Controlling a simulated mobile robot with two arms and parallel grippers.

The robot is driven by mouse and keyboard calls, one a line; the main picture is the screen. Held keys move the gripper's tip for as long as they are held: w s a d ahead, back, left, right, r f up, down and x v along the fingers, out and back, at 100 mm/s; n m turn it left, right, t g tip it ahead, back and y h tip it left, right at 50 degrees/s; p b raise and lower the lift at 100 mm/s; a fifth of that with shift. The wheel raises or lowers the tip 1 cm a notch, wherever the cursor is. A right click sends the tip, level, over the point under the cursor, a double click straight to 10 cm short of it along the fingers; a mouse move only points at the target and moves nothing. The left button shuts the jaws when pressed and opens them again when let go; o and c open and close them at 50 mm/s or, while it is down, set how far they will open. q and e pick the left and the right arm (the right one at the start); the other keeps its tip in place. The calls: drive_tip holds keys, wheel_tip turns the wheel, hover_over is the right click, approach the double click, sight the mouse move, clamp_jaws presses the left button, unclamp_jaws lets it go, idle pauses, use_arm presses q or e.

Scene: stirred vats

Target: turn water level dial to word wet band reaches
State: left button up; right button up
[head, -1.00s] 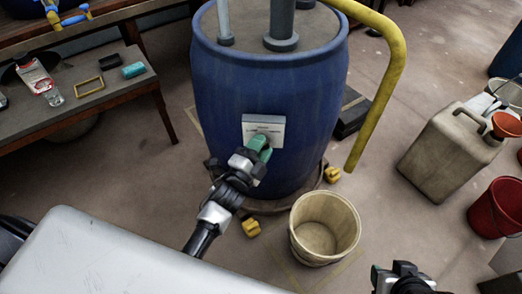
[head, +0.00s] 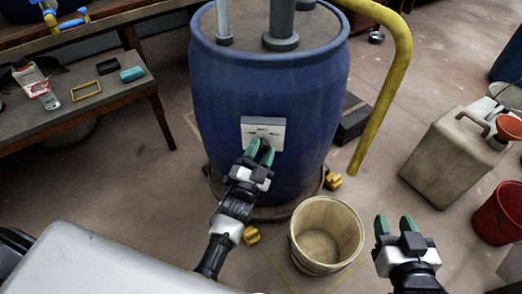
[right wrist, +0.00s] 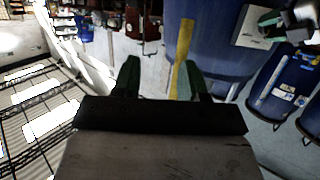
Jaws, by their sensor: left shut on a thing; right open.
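A white plate (head: 252,128) with small dark lettering, too small to read, is on the front of the blue vat (head: 225,110). My left gripper (head: 262,149) is at the plate's lower edge, its green fingers shut on the dial, which they mostly hide. The plate (right wrist: 252,28) and my left gripper also show in the right wrist view. I cannot make out a wet band on the vat or where the dial points. My right gripper (head: 395,223) is open and empty, low at the right, apart from the vat; its fingers (right wrist: 161,66) show spread in the right wrist view.
A cream bucket (head: 311,262) stands on the floor before the vat. A yellow pipe (head: 385,100) curves down on the vat's right. A beige jerrycan (head: 445,155) and a red bucket (head: 497,213) are at the right. A low bench (head: 90,110) with small items is at the left.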

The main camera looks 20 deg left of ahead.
use_arm(q)
drive_tip(key=shift+f, duration=0.1)
drive_tip(key=o, duration=0.9)
drive_tip(key=p+v, duration=0.1)
drive_tip(key=v, duration=1)
use_arm(e)
drive_tip(key=s+f+g, duration=0.1)
drive_tip(key=s+d+f+g, duration=0.1)
drive_tip(key=f+g, duration=0.1)
drive_tip(key=shift+s+d+f+h, duration=0.1)
drive_tip(key=shift+s+h, duration=0.05)
drive_tip(key=shift+h, duration=0.25)
use_arm(q)
drive_tip(key=shift+w, duration=0.1)
